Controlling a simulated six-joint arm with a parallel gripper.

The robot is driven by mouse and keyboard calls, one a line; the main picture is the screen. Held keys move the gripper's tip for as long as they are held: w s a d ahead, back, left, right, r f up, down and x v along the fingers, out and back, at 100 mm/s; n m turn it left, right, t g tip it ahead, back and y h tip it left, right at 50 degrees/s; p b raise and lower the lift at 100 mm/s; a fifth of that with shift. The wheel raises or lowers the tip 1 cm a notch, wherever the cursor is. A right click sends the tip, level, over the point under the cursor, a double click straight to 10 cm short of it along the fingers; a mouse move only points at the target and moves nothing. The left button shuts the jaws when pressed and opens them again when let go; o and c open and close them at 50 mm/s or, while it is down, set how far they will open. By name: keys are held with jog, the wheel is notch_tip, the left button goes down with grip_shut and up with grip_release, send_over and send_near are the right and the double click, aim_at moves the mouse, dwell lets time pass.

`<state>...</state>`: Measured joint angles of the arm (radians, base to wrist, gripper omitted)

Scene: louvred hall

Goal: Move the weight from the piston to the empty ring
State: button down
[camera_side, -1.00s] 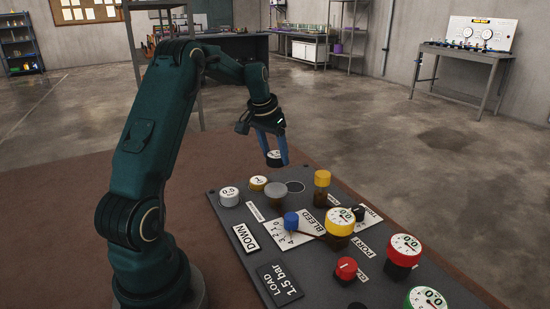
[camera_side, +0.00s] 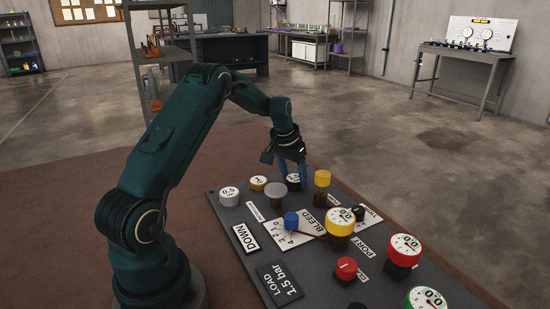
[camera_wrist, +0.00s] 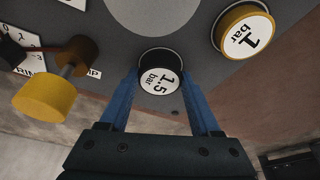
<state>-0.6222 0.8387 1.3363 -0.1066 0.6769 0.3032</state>
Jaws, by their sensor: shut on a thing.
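My gripper (camera_side: 293,178) is shut on the black weight with a white top (camera_side: 294,184), at the far edge of the dark panel. In the wrist view the weight (camera_wrist: 160,80) reads "1.5 bar" and sits upright between the blue fingers (camera_wrist: 159,92). The piston's grey round top (camera_side: 276,188) is bare, and also shows at the top of the wrist view (camera_wrist: 155,12).
A yellow "1 bar" weight (camera_wrist: 247,33) and a grey weight (camera_side: 229,194) stand left of the piston in the side view. A yellow-capped post (camera_side: 322,180) stands close right of my gripper. A blue knob (camera_side: 291,221) and gauges (camera_side: 340,221) are nearer.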

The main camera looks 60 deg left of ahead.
jog(key=shift+c, duration=0.5)
grip_release()
jog(key=shift+f, duration=0.15)
